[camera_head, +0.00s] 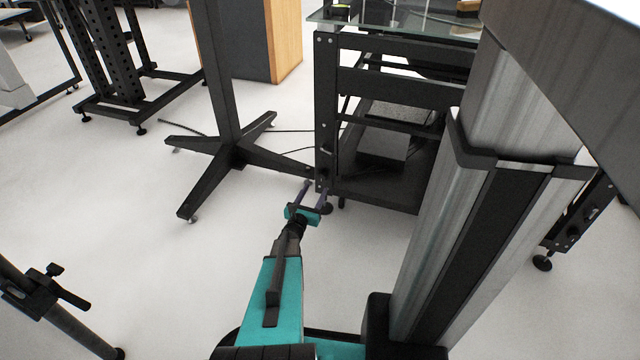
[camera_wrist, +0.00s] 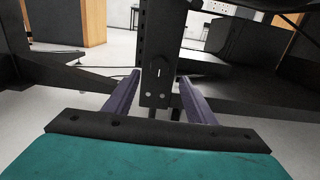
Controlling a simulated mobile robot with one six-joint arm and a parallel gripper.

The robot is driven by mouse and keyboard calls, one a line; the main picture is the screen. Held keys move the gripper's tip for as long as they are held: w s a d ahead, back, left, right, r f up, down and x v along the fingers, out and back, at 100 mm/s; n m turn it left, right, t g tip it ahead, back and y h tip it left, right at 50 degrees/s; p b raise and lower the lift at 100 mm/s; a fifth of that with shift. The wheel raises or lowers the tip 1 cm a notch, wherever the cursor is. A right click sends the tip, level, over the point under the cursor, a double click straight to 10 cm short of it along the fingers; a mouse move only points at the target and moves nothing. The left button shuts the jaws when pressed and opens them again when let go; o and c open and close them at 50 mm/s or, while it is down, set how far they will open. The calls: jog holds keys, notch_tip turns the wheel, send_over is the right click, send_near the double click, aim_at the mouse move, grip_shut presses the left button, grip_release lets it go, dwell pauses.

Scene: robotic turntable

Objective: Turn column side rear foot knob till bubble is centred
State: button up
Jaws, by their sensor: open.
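My gripper (camera_head: 316,187) is open at the lower end of a black upright leg (camera_head: 326,110) of the glass-topped frame. In the wrist view its two purple fingers (camera_wrist: 160,76) stand either side of the leg's end plate (camera_wrist: 158,92), with gaps visible. A dark round foot (camera_head: 326,208) sits on the floor under this leg, just beside the fingers. Its knob is too small to make out, and the gripper's base hides that area in the wrist view. Another foot (camera_head: 541,262) shows at right. A small yellow item (camera_head: 340,12) sits on the glass; no bubble is readable.
A black star-footed column stand (camera_head: 225,150) stands close to the left of the leg, one foot reaching towards my gripper. A lower shelf (camera_head: 385,190) lies to the right. A tripod leg (camera_head: 60,315) stands at lower left. The floor between is clear.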

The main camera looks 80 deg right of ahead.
aim_at(322, 178)
jog(key=shift+s+d+b, duration=0.2)
jog(key=shift+d+b, duration=0.05)
jog(key=shift+d, duration=0.9)
jog(key=shift+s+d+b, duration=0.2)
jog(key=shift+d, duration=0.9)
jog(key=shift+s+d+b, duration=0.2)
jog(key=shift+d+b, duration=0.05)
jog(key=shift+d, duration=0.9)
jog(key=shift+s, duration=0.1)
jog(key=c, duration=1.1)
jog(key=shift+o, duration=0.2)
jog(key=shift+n, duration=0.3)
